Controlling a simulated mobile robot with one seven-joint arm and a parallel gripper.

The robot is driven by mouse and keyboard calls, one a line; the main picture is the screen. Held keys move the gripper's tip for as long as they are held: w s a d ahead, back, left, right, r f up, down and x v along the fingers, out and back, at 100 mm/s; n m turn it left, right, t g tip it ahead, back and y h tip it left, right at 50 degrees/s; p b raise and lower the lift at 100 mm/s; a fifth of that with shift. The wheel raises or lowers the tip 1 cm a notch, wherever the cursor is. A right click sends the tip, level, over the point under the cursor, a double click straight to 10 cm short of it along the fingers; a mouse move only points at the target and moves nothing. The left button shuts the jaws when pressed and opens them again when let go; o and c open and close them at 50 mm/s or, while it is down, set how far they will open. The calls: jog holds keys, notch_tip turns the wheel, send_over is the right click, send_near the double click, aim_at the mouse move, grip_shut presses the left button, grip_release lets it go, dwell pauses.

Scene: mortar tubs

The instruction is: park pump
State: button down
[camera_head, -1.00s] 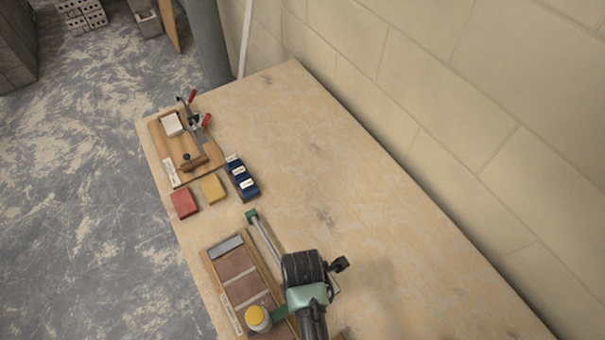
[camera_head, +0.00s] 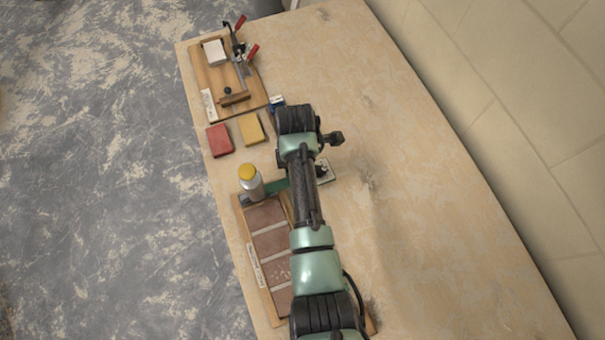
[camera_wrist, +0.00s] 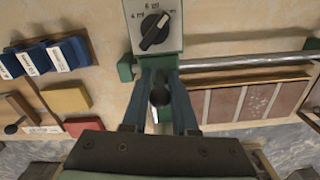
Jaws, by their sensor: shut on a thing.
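The pump is a carriage with a pale dial plate (camera_head: 326,171) and a green arm (camera_head: 277,186) reaching left to a grey bottle with a yellow cap (camera_head: 248,173). The bottle stands above the far end of a wooden board (camera_head: 248,229) with reddish-brown panels. In the wrist view, the dial plate (camera_wrist: 170,42) sits at the left end of a metal rail (camera_wrist: 235,60), close beside a green end block (camera_wrist: 125,68); whether they touch is unclear. My gripper (camera_wrist: 160,95) is shut on the pump's dark handle knob (camera_wrist: 160,94). My arm hides most of the rail in the head view.
Beyond the pump lie a red block (camera_head: 219,139), a yellow block (camera_head: 251,128) and a blue rack (camera_head: 277,103), partly hidden by my arm. A wooden clamp board (camera_head: 205,80) stands farther back. The table right of my arm is bare up to the wall.

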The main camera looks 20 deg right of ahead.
jog(key=shift+w, duration=0.75)
jog(key=shift+r, duration=0.1)
jog(key=shift+w, duration=0.1)
jog(key=c, duration=0.9)
grip_release()
jog(key=shift+o, duration=0.4)
jog(key=shift+w, duration=0.1)
notch_tip(320, 180, up, 13)
